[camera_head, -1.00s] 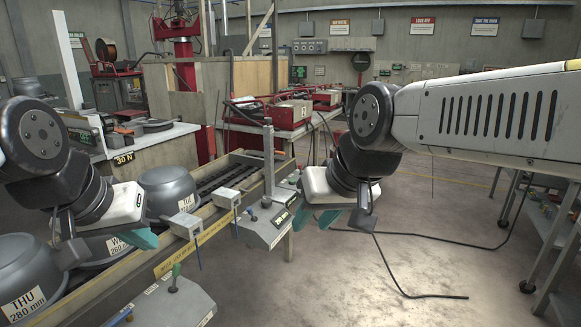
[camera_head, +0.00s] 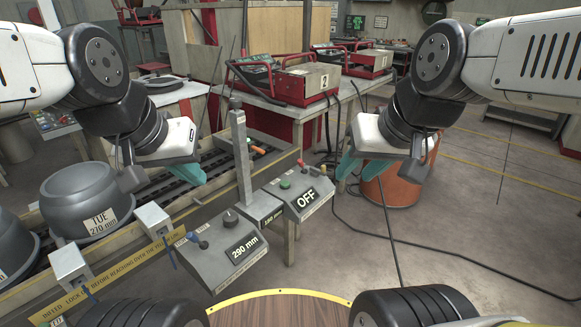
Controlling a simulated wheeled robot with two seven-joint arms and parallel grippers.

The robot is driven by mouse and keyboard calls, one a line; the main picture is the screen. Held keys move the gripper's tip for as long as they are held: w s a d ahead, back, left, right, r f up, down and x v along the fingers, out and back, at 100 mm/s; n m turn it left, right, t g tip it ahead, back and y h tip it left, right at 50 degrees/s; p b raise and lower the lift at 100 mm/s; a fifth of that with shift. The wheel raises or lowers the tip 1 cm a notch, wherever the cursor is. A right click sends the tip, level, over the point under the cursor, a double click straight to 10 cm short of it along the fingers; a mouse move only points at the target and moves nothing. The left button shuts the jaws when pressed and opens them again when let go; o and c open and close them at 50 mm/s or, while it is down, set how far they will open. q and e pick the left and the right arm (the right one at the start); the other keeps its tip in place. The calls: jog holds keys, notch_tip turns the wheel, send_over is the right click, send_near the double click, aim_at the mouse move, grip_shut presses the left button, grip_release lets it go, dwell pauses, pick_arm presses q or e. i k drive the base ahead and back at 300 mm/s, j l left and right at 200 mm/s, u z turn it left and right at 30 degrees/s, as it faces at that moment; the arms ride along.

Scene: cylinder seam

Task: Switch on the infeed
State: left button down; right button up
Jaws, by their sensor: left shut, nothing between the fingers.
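A grey sloped control box (camera_head: 303,205) shows an OFF display (camera_head: 306,200). It has a green button (camera_head: 285,184), and small red and yellow-tipped controls stand at its back edge. Left of it, a second grey box (camera_head: 222,250) reads 290 mm and carries a black knob (camera_head: 231,216) and a blue-tipped lever (camera_head: 194,238). My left gripper (camera_head: 192,174), with teal fingers, is shut and empty over the conveyor, left of the grey post. My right gripper (camera_head: 350,170) is above and right of the OFF box, apart from it. Its finger gap is unclear.
A grey post (camera_head: 240,155) stands between my grippers beside the boxes. A grey pot marked TUE 270 mm (camera_head: 82,200) sits at the left by the conveyor (camera_head: 215,168). An orange drum (camera_head: 400,187) stands behind my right gripper. Red machines (camera_head: 305,83) are on a bench behind.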

aim_at(300, 161)
jog(key=i+l, duration=0.5)
jog(key=l, duration=0.2)
jog(key=i+l, duration=0.15)
jog(key=l, duration=0.2)
jog(key=i+l, duration=0.1)
jog(key=l, duration=0.25)
jog(key=i+l+z, duration=0.1)
jog(key=l, duration=0.3)
jog(key=i+l, duration=0.2)
jog(key=l, duration=0.15)
